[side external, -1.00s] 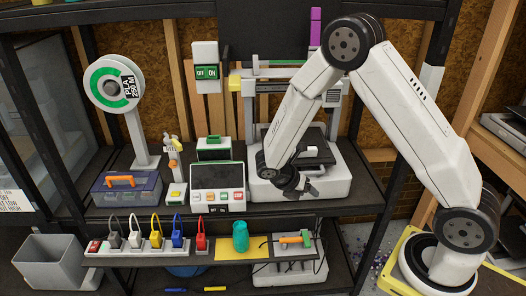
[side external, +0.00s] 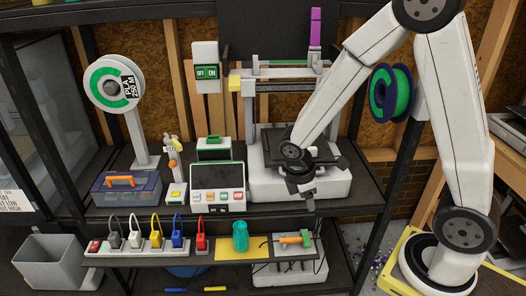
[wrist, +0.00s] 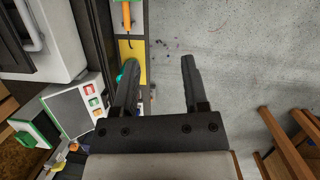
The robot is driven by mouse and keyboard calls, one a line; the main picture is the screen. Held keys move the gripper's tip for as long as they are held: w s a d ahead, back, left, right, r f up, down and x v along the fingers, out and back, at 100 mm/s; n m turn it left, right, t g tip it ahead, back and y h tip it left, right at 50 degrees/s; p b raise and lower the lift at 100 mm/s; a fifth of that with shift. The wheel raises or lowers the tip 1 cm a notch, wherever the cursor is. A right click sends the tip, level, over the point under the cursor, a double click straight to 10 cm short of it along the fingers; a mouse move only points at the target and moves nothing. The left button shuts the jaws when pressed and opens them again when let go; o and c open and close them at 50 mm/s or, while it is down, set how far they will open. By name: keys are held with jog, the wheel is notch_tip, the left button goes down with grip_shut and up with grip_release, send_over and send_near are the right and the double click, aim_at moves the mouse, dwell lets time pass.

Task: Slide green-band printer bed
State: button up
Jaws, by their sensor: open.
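The printer (side external: 300,185) stands on the upper shelf, with a white base, a grey frame and a green band (side external: 262,64) along its top bar. Its dark bed (side external: 272,143) lies on the base, its right part hidden behind my arm. My gripper (side external: 310,204) points down at the front of the printer base, near the shelf's front edge. In the wrist view my gripper (wrist: 159,75) has its two fingers wide apart with nothing between them. A white body with a handle (wrist: 32,25), likely the printer, lies left of the fingers there.
A control box (side external: 217,182) with coloured buttons stands left of the printer. A green spool (side external: 391,93) hangs at the right post. Floor shows below the fingers.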

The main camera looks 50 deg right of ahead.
jog(key=shift+s+a+r+m+t+y, duration=0.2)
jog(key=shift+a+r+m+y, duration=0.1)
jog(key=shift+m, duration=0.3)
jog(key=shift+s+a+r+m+t+y, duration=0.15)
jog(key=shift+a+r+m+t+y, duration=0.1)
jog(key=shift+m, duration=0.35)
jog(key=c, duration=0.6)
jog(key=shift+w+d+f, duration=0.1)
jog(key=shift+w+d, duration=0.05)
jog(key=shift+d, duration=0.15)
grip_shut()
jog(key=w+d+f+t, duration=0.1)
jog(key=d+t, duration=0.1)
jog(key=d, duration=0.4)
jog(key=w+d+f+t+y, duration=0.1)
jog(key=d+t, duration=0.2)
jog(key=d, duration=0.2)
jog(key=w+d+f+t, duration=0.1)
jog(key=d+t, duration=0.1)
jog(key=d, duration=0.4)
jog(key=shift+w+d, duration=0.35)
jog(key=shift+w, duration=0.05)
